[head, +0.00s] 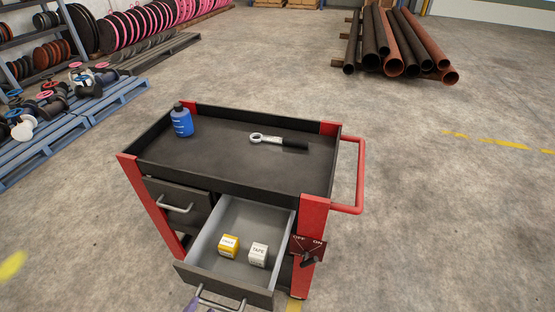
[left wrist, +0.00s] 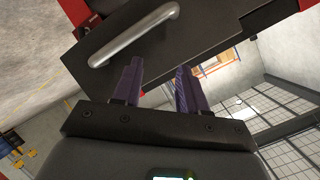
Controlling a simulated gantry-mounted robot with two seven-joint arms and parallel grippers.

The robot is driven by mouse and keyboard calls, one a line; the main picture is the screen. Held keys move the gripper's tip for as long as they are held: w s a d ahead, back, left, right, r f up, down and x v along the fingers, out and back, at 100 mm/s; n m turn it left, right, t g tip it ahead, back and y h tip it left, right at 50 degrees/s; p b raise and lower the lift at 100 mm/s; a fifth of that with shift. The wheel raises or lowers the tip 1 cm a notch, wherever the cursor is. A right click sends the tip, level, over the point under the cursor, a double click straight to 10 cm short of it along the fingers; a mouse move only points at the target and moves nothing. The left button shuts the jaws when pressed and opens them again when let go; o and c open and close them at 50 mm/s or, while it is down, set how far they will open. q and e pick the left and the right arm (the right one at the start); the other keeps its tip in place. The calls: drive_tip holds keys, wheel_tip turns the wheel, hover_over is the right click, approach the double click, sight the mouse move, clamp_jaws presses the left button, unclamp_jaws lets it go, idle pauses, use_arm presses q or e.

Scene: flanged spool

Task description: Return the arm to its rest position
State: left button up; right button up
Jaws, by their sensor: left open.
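In the left wrist view my left gripper (left wrist: 159,66) has its two purple fingers apart with nothing between them. A silver bar handle (left wrist: 134,37) on a dark drawer front (left wrist: 195,35) lies beyond the fingertips, outside the fingers. In the head view only a purple bit of my left gripper (head: 191,306) shows at the bottom edge, close to the handle (head: 222,303) of the open drawer (head: 233,225). The rest of my left arm is out of that view. My right gripper is in neither view.
The red and black cart (head: 232,150) carries a blue bottle (head: 181,121) and a wrench (head: 277,142) on top. Pipes (head: 395,42) lie behind; floor right of the cart is clear.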

use_arm(q)
drive_tip(key=s+a+f+n+g+y, duration=0.1)
drive_tip(key=s+f+n+g, duration=0.1)
drive_tip(key=s+n+g, duration=0.3)
drive_tip(key=s+a+f+n+g+y, duration=0.1)
drive_tip(key=s+a+f+n+g, duration=0.1)
drive_tip(key=s+n+g, duration=0.45)
wheel_tip(320, 180, up, 38)
drive_tip(key=s+m+t+p, duration=0.1)
drive_tip(key=m+p, duration=0.2)
drive_tip(key=p, duration=3.5)
wheel_tip(320, 180, down, 50)
drive_tip(key=b, duration=5)
drive_tip(key=shift+d+f, duration=0.25)
drive_tip(key=shift+r, duration=0.1)
